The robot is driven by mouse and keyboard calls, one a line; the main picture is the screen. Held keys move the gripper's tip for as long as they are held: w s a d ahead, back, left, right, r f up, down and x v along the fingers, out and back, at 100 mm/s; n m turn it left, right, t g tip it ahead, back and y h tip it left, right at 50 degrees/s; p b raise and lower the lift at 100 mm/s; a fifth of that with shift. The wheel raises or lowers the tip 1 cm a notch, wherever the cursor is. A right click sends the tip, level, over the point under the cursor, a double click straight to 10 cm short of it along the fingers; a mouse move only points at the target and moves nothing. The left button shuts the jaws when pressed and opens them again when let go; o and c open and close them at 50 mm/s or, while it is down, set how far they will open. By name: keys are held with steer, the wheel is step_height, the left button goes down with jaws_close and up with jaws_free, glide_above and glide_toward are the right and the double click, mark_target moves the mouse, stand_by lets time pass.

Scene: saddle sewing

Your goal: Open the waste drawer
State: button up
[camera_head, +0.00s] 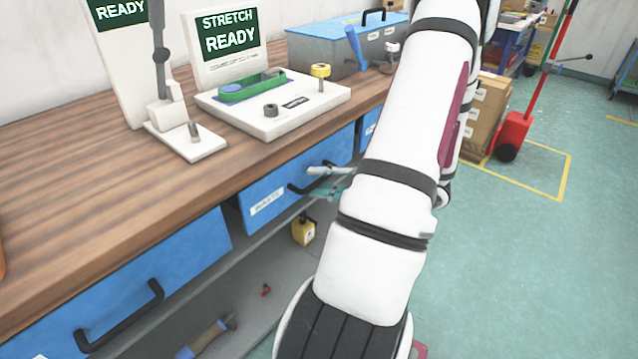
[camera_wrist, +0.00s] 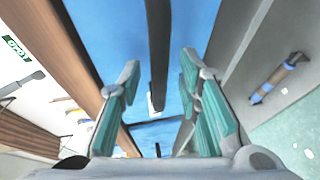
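The waste drawer (camera_head: 285,182) is the blue front with a white label under the bench top, and it looks shut. Its dark handle (camera_head: 296,188) is partly hidden by my gripper (camera_head: 317,181) in the head view. In the wrist view, the black handle bar (camera_wrist: 158,45) runs down from the top edge between the two teal-padded fingers of my gripper (camera_wrist: 160,72). The fingers are open, one on each side of the bar, with visible gaps. The blue drawer front (camera_wrist: 205,15) lies behind the bar. I cannot tell how far the fingertips reach past the bar.
The wooden bench top (camera_head: 80,180) lies above the drawers. Another blue drawer (camera_head: 190,255) is at the left. A lower shelf (camera_head: 200,310) holds a yellow item (camera_head: 303,230) and a tool (camera_head: 207,338). Cardboard boxes (camera_head: 485,110) stand beyond my arm; the floor (camera_head: 520,270) at right is clear.

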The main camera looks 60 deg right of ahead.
steer(key=shift+w, duration=0.2)
jaws_close()
steer(key=shift+s, duration=0.1)
